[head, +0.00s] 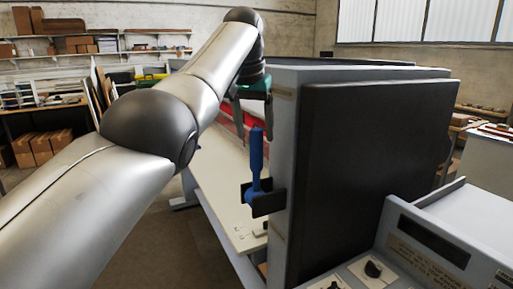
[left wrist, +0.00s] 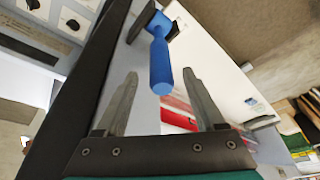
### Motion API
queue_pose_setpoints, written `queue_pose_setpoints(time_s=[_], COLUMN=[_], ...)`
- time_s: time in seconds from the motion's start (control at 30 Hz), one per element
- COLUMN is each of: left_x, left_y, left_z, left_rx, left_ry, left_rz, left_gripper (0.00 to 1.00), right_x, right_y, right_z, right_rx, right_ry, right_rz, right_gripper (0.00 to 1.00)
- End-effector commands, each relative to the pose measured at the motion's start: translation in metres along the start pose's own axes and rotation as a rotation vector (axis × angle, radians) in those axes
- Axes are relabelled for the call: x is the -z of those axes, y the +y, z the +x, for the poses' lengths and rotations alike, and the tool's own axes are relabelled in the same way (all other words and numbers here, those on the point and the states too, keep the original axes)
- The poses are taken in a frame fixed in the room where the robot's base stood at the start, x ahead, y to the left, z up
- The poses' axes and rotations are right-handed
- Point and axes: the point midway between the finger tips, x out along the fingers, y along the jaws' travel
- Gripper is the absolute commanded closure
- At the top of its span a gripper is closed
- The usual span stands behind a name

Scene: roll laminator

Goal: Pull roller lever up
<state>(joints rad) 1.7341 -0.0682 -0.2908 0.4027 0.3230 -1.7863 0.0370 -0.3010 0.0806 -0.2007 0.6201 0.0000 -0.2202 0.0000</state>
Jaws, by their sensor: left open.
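The roller lever is a blue handle (head: 257,150) on a dark bracket (head: 268,203) at the left side of the grey laminator (head: 283,150). In the head view it stands nearly upright. My left gripper (head: 254,122) is at the lever's upper end, fingers pointing down, open. In the left wrist view the blue lever (left wrist: 160,58) reaches in from the top, and its free end appears between the two spread fingers of my left gripper (left wrist: 160,74). Clear gaps show on both sides of the handle. My right gripper is not in view.
A dark panel (head: 375,165) covers the laminator's near face. A control panel with knobs (head: 374,269) stands at the lower right. A pale table (head: 225,185) with something red lies behind the lever. Shelves with boxes (head: 75,45) are far back left.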

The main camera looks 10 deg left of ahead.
Motion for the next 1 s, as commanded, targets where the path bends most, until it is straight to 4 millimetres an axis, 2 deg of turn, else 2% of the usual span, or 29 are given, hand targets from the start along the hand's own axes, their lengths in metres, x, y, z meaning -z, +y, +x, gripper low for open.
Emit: queue_pose_setpoints(time_s=[0.03, 0.2, 0.4, 0.6, 1.0], left_x=[0.001, 0.001, 0.000, 0.000, 0.000], left_y=[0.000, 0.000, 0.001, 0.001, 0.001], left_z=[-0.015, -0.055, -0.083, -0.091, -0.090], left_rx=[0.000, 0.000, -0.001, -0.001, 0.000], left_ry=[0.004, 0.000, -0.001, -0.001, -0.001], left_rz=[0.000, 0.001, 0.002, 0.002, 0.002], left_gripper=[0.29, 0.29, 0.29, 0.29, 0.29], right_x=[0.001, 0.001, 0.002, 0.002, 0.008], right_y=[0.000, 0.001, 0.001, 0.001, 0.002], right_z=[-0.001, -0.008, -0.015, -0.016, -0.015], right_rx=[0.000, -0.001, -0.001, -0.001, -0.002], right_ry=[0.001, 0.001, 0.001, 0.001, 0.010], right_rz=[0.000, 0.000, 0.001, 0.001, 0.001], right_gripper=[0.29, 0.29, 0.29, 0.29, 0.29])
